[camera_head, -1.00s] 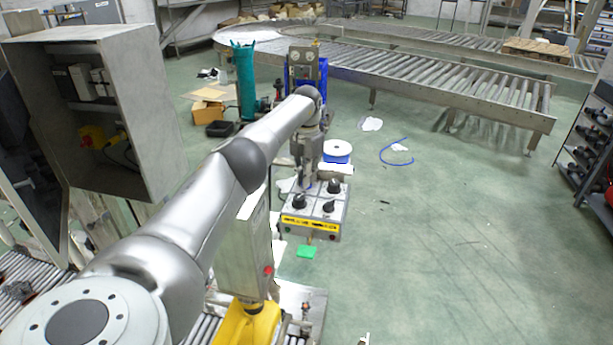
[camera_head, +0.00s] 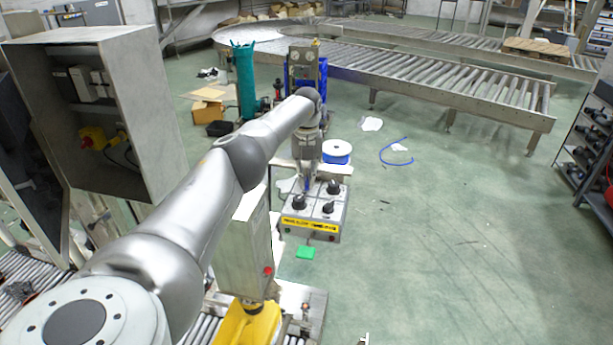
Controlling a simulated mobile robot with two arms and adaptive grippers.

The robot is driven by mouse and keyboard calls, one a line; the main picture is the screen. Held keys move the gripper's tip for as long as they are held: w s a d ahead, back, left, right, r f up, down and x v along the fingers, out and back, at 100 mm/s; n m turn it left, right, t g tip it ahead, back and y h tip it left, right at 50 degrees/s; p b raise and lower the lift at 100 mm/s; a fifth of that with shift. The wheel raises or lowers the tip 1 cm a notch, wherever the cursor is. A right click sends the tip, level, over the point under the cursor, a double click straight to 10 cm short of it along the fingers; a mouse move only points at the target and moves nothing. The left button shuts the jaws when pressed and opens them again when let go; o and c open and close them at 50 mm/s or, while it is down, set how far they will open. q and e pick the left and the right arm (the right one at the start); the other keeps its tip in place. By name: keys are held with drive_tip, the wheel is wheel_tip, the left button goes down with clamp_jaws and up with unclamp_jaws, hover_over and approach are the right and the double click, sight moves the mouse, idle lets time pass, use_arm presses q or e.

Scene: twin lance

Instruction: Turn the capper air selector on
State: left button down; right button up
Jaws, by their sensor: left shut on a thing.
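The control box (camera_head: 338,222) stands in the middle of the view, a grey box with black knobs on top and a yellow label strip (camera_head: 310,225) on its front. I cannot read the label clearly. Three knobs show: back right (camera_head: 334,187), front left (camera_head: 299,202) and front right (camera_head: 328,207). My left gripper (camera_head: 308,186) points down over the back left of the box top, shut on what seems to be the back left knob. Its fingers hide that knob, so I cannot tell its setting. My right gripper is not in view.
A grey post box with a red button (camera_head: 267,271) stands left of the control box, close under my left arm. A white-topped blue spool (camera_head: 337,152) lies behind. A roller conveyor (camera_head: 440,90) crosses the back. The green floor at right is mostly clear.

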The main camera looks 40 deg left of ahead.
sight(306, 180)
use_arm(q)
drive_tip(key=shift+n, duration=1.2)
drive_tip(key=c, duration=1.5)
unclamp_jaws()
drive_tip(key=shift+c, duration=0.2)
drive_tip(key=shift+r, duration=0.1)
wheel_tip(306, 180, up, 12)
